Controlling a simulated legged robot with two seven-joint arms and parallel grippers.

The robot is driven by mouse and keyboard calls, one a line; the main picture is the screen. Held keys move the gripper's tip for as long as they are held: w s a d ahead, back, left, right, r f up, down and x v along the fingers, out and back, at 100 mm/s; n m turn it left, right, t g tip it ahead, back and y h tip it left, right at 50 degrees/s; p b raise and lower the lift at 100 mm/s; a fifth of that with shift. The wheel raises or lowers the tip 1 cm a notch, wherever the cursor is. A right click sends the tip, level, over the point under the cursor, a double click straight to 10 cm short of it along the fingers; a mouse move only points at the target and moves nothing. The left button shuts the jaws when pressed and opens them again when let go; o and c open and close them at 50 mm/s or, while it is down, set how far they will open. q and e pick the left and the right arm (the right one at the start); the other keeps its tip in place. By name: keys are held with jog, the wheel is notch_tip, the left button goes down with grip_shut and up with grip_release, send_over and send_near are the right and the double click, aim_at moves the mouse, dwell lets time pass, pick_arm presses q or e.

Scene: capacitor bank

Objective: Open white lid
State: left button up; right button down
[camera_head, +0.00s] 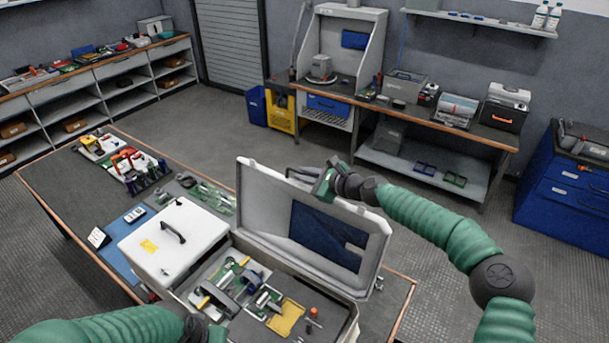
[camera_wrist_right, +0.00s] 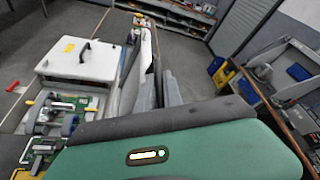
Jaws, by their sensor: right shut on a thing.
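A pale grey-white lid (camera_head: 265,195) of an open case (camera_head: 335,328) stands raised on the workbench, with a dark blue pocket on its inner face. My right gripper (camera_head: 325,187) is shut on the lid's top edge. In the right wrist view its green body hides the fingertips and much of the lid. A separate white box (camera_head: 175,245) with a black handle and yellow label stands left of the case, its top closed; it also shows in the wrist view (camera_wrist_right: 80,62). My left arm's end (camera_head: 205,330) is at the bottom edge, its fingers not clear.
The case holds tools, green boards and a yellow part (camera_head: 287,318). A blue mat (camera_head: 122,222) and trays of tools (camera_head: 125,160) lie further left on the bench. Open floor lies behind the bench, before a back workbench (camera_head: 430,125) and a blue drawer cabinet (camera_head: 565,190).

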jog(key=c, duration=1.8)
grip_release()
jog(key=shift+s+a, duration=0.15)
jog(key=shift+o, duration=0.2)
jog(key=shift+d, duration=0.3)
jog(key=b+v, duration=0.1)
jog(key=v, duration=0.1)
jog(key=b+v, duration=0.2)
jog(key=v, duration=0.1)
jog(key=b+v, duration=0.1)
jog(key=v, duration=0.2)
jog(key=shift+s+d+f+b, duration=0.15)
jog(key=shift+s+f+b, duration=0.05)
jog(key=shift+f+b, duration=0.15)
jog(key=b+v, duration=0.2)
jog(key=v, duration=0.6)
jog(key=shift+r, duration=0.25)
